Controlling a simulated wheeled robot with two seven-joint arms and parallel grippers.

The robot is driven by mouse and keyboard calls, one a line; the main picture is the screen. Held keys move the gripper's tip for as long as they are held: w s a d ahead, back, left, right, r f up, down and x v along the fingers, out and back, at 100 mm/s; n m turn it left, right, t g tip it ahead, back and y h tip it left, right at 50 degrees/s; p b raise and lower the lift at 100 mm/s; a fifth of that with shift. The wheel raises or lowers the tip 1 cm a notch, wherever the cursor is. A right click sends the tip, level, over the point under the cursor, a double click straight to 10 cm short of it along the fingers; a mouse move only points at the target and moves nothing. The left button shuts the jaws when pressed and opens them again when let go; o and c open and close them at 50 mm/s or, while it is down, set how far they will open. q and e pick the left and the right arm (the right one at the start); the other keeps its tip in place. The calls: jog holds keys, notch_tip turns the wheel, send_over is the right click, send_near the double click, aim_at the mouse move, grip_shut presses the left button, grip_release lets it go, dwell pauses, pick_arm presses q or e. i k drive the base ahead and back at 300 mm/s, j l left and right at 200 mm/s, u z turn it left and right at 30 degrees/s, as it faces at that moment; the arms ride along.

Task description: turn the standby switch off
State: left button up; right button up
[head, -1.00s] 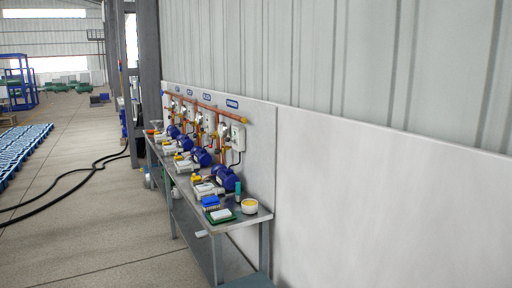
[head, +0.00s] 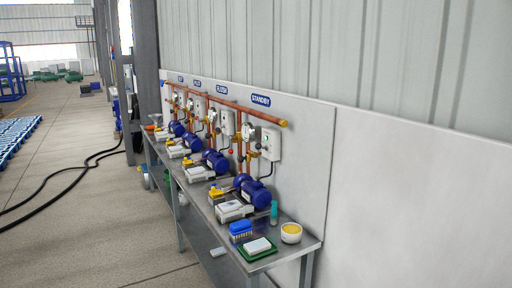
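A blue sign reading STANDBY (head: 261,100) is on the white wall panel, at the right end of a row of blue signs. Below it is a white switch box (head: 271,144) with a cable running down from it. Its switch position is too small to tell. A blue pump motor (head: 252,191) stands on the bench below that box. Neither of my grippers shows in the head view.
A metal bench (head: 305,240) runs along the wall, with several similar pumps, boxes and copper pipes (head: 215,102) farther back.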

aim_at(258, 146)
jog(key=i+j+u, duration=0.35)
jog(key=i, duration=0.25)
jog(key=i+u, duration=0.35)
jog(key=i, duration=0.2)
jog(key=i+j+z, duration=0.15)
jog(key=i+z, duration=0.2)
jog(key=i, duration=0.25)
jog(key=i+j+z, duration=0.4)
jog(key=i, duration=0.2)
jog(key=i+j+z, duration=0.35)
jog(key=i, duration=0.2)
